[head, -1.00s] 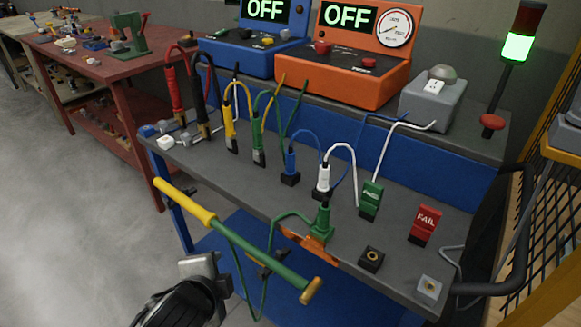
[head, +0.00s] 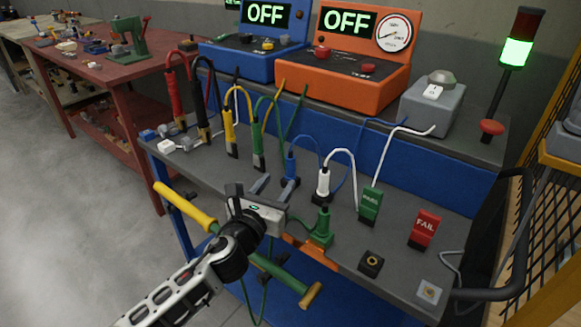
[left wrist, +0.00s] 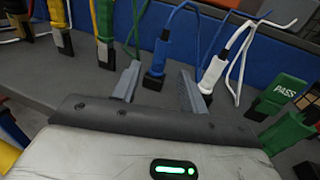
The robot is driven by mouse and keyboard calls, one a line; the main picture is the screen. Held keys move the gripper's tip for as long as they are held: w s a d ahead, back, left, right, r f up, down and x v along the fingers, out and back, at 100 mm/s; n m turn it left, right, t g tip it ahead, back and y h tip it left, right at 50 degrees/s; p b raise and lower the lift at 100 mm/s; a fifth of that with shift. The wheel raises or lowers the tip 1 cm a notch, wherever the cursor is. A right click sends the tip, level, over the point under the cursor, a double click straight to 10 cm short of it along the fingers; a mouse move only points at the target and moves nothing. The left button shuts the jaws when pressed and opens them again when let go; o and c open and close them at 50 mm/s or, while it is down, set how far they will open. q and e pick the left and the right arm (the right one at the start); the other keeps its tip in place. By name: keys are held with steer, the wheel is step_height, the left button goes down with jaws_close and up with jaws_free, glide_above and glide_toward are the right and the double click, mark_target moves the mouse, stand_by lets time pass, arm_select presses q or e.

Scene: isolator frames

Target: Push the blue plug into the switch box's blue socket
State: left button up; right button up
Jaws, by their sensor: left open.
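The blue plug (head: 290,168) stands upright with a blue cable, near the middle of the grey bench. In the left wrist view the blue plug (left wrist: 160,55) rises from a small black holder (left wrist: 153,82). My left gripper (head: 276,186) is open, its two grey fingers pointing toward the plug. In the left wrist view the left gripper (left wrist: 158,88) has a finger to each side of the plug's lower part; I cannot tell whether they touch it. A grey box (head: 432,100) with a white switch stands at the back right. I cannot make out a blue socket. My right gripper is not in view.
A white plug (head: 323,184) stands close to the right of the blue one; a green plug (head: 258,147) stands to its left. Another green plug (head: 322,226) is in front. PASS (head: 370,204) and FAIL (head: 424,228) blocks stand to the right. A yellow-green rod (head: 190,207) crosses the bench's front.

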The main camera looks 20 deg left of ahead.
mark_target(289, 165)
arm_select(q)
steer(key=w, duration=0.3)
steer(key=shift+d, duration=0.2)
steer(key=w, duration=0.2)
steer(key=w+r, duration=0.1)
steer(key=w, duration=0.1)
steer(key=shift+d, duration=0.2)
steer(key=shift+w, duration=0.6)
jaws_close()
